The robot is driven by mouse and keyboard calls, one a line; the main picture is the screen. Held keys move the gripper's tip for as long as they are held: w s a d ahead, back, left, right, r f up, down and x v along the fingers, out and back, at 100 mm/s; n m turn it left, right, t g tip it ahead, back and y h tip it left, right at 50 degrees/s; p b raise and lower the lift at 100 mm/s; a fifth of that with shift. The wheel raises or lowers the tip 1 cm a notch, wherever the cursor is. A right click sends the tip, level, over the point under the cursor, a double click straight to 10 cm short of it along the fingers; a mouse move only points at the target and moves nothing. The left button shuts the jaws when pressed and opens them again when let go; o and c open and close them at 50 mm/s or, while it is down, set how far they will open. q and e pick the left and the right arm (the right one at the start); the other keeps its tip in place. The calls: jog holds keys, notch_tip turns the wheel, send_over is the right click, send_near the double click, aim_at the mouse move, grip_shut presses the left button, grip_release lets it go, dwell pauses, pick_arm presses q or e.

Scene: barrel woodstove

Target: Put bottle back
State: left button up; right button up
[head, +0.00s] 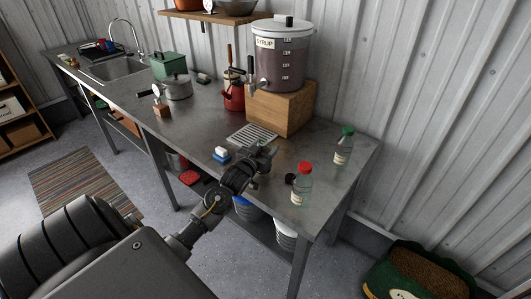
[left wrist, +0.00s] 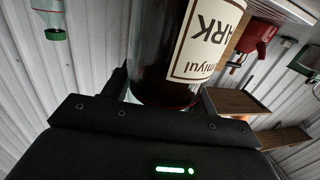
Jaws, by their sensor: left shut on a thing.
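In the left wrist view, a dark reddish-brown bottle (left wrist: 150,70) with a cream label (left wrist: 206,45) fills the middle, between the fingers of my left gripper (left wrist: 165,98). Only part of it shows; its ends are out of sight. In the head view my left gripper (head: 262,157) is over the metal bench near its front edge and is shut on this bottle, which the gripper and arm mostly hide. A clear bottle with a red cap (head: 301,187) and one with a green cap (head: 343,147) stand upright to the right. My right gripper is not in view.
A syrup dispenser (head: 283,60) stands on a wooden block (head: 282,108) behind my gripper. A drip grate (head: 252,134), a blue-and-white block (head: 221,155) and a small dark round thing (head: 290,179) are near it. A red kettle (head: 233,95) stands farther back. The bench's right end has free room.

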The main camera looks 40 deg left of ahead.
pick_arm(q)
jog(key=shift+f+p, duration=0.35)
jog(key=shift+f, duration=0.8)
jog(key=shift+f, duration=0.2)
jog(key=o, duration=1.5)
